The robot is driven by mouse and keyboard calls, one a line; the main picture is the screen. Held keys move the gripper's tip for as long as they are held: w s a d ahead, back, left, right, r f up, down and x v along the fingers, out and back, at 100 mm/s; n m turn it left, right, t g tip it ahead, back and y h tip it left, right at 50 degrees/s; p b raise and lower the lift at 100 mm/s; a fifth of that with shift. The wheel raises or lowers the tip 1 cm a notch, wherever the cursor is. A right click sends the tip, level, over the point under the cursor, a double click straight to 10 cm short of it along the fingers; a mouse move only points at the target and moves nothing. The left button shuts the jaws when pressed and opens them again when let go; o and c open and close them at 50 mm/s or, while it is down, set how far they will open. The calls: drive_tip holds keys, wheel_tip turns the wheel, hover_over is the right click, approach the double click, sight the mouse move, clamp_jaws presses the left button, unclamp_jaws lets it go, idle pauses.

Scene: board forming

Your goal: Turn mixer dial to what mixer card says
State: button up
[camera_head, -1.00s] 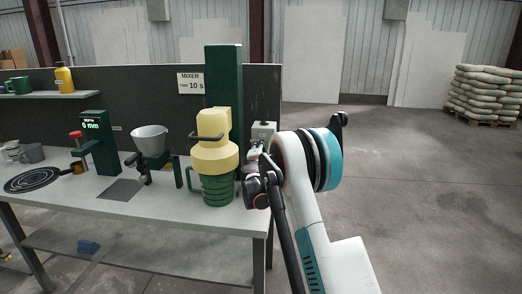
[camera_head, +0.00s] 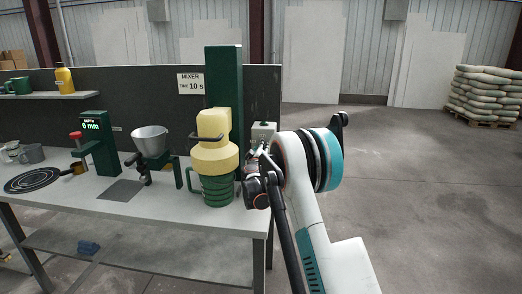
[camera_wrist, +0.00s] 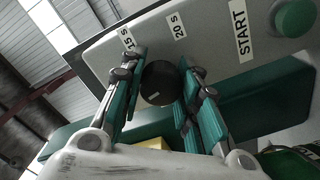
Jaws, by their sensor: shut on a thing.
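The mixer card (camera_head: 190,83) is on the dark back panel and reads "MIXER", time 10 s. The mixer (camera_head: 215,158) has a green column and a yellow head over a green jug. Its grey control box (camera_head: 263,130) is right of the column. In the wrist view the black round dial (camera_wrist: 160,83) sits on the grey panel, between the two fingers of my gripper (camera_wrist: 161,88), which is shut on it. Labels "15 s" (camera_wrist: 127,37) and "20 s" (camera_wrist: 178,26) show above the dial.
A START label (camera_wrist: 241,30) and a green button (camera_wrist: 296,17) are on the same panel, right of the dial. The workbench (camera_head: 110,205) also holds a funnel stand (camera_head: 150,140), a depth gauge (camera_head: 100,150) and mugs. Open floor lies to the right.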

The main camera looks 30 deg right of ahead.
drive_tip(key=shift+m, duration=1.2)
drive_tip(key=o, duration=1.1)
drive_tip(key=v, duration=1.2)
